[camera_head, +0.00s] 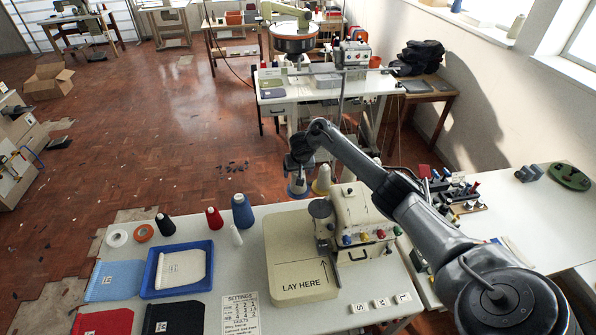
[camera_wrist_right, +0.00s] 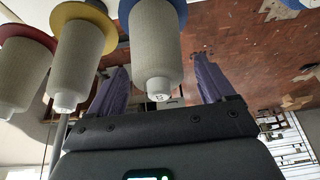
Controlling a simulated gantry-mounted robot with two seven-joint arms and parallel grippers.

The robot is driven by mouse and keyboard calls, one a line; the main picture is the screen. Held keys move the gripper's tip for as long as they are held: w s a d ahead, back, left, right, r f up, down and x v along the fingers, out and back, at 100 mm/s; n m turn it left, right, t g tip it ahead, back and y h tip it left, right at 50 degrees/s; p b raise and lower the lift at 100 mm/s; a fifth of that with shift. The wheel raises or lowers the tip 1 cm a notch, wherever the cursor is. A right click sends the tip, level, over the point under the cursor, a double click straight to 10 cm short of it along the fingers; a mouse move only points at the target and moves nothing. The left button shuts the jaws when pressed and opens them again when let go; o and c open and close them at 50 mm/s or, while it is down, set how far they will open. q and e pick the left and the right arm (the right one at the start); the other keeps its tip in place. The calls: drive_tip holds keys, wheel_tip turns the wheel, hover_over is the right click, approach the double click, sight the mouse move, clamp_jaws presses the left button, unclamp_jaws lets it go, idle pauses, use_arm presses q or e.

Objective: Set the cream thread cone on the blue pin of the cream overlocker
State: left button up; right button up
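The cream overlocker (camera_head: 362,208) stands on the near table with its thread stand behind it. A cream thread cone (camera_head: 298,180) sits upright over the blue disc (camera_head: 297,193) of the stand; in the right wrist view this cone (camera_wrist_right: 158,50) appears upside down against the blue disc. The pin itself is hidden inside the cone. My right gripper (camera_wrist_right: 162,72) is open, with one finger on each side of this cone and gaps visible beside it. Cream cones also sit at the yellow disc (camera_wrist_right: 80,45) and the red disc (camera_wrist_right: 22,70). My left gripper is not in view.
Black (camera_head: 165,225), red (camera_head: 214,218) and blue (camera_head: 242,211) cones and a small white one (camera_head: 236,236) stand left of the machine. A blue tray (camera_head: 150,283) holds cream cloth. My right arm passes above the overlocker.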

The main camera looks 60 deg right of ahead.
drive_tip(key=shift+r, duration=0.1)
drive_tip(key=p+v, duration=0.4)
drive_tip(key=v, duration=0.6)
drive_tip(key=shift+r, duration=0.3)
drive_tip(key=shift+a, duration=0.1)
